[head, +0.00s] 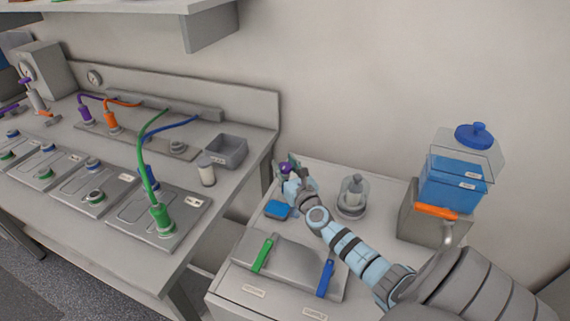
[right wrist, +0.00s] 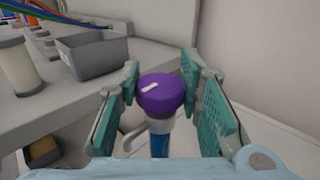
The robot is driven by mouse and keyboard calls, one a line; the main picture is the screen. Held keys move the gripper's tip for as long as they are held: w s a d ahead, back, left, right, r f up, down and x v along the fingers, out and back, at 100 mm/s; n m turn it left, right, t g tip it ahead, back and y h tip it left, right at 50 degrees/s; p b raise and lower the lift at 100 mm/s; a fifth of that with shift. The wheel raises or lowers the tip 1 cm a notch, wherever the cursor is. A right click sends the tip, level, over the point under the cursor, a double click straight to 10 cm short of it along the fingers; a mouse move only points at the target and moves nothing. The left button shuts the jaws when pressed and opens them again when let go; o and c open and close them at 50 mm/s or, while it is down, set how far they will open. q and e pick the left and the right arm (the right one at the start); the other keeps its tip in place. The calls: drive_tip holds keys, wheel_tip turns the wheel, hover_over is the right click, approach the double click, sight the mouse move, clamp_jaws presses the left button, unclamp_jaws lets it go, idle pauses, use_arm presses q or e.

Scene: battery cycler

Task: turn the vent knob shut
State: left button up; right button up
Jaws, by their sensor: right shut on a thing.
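The vent knob is a round purple cap with a white pointer mark (right wrist: 162,97), on top of a blue stem with a grey spout or lever at its side. In the head view only a small purple part of the knob (head: 286,168) shows beyond my right gripper, at the back left of the small bench. My right gripper (head: 288,176) is shut on the knob, with a teal-padded finger on each side in the right wrist view (right wrist: 168,100). The white mark points toward the upper right of that view. My left gripper is not in view.
A grey bin (head: 226,150) and a pale jar (head: 207,171) stand on the left bench, across a gap. A glass-domed piece (head: 353,192) and a blue block (head: 277,210) are near my right arm. A blue tank (head: 452,185) stands at the right.

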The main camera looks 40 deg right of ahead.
drive_tip(key=o, duration=1.2)
drive_tip(key=v, duration=1.2)
